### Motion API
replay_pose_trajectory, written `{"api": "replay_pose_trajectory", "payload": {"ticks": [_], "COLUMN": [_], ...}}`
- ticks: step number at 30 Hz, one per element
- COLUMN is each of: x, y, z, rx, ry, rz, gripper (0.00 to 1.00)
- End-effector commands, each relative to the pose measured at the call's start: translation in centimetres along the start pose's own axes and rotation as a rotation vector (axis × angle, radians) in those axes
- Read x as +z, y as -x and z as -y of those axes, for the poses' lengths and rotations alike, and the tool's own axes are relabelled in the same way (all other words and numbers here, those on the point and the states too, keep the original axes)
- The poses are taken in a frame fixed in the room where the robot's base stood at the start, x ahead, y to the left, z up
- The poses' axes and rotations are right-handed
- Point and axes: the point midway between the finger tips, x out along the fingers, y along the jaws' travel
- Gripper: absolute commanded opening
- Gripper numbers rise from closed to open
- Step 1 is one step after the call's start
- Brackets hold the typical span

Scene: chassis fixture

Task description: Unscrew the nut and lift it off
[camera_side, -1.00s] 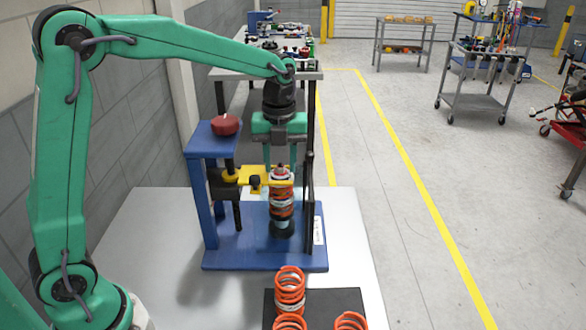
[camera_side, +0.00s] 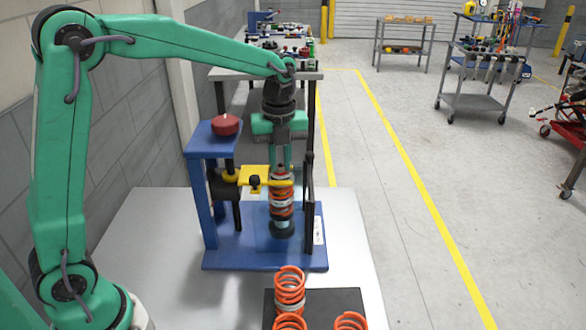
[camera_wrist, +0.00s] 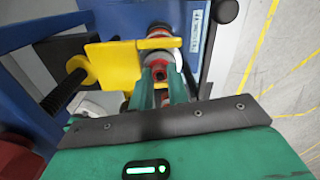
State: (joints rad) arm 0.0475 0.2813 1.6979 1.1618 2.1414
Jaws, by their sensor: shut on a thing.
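The spring and damper unit (camera_side: 281,205), with an orange-red coil, stands upright in the blue fixture (camera_side: 225,252). A yellow arm (camera_side: 265,181) of the fixture reaches across to its top end; it also shows in the wrist view (camera_wrist: 112,62). My gripper (camera_side: 281,166) points straight down over the top of the unit. Its green fingers are shut on the nut there, and the fingertips (camera_wrist: 162,77) show around the unit's top in the wrist view. The nut itself is mostly hidden between the fingers, so I cannot tell how far it sits on the thread.
A red knob (camera_side: 226,125) tops the fixture's blue column at the left. A dark post (camera_side: 309,190) stands close on the right. Loose orange springs (camera_side: 290,287) rest on a black mat at the front. The pale table (camera_side: 150,235) is clear to the left.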

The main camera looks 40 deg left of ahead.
Motion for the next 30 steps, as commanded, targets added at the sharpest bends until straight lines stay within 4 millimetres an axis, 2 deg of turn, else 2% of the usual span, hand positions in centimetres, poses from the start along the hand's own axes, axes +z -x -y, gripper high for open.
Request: {"api": "replay_pose_trajectory", "payload": {"ticks": [30], "x": [-0.02], "y": [-0.07], "z": [0.01], "rx": [0.003], "ry": [0.787], "rz": [-0.001], "gripper": [0.0]}}
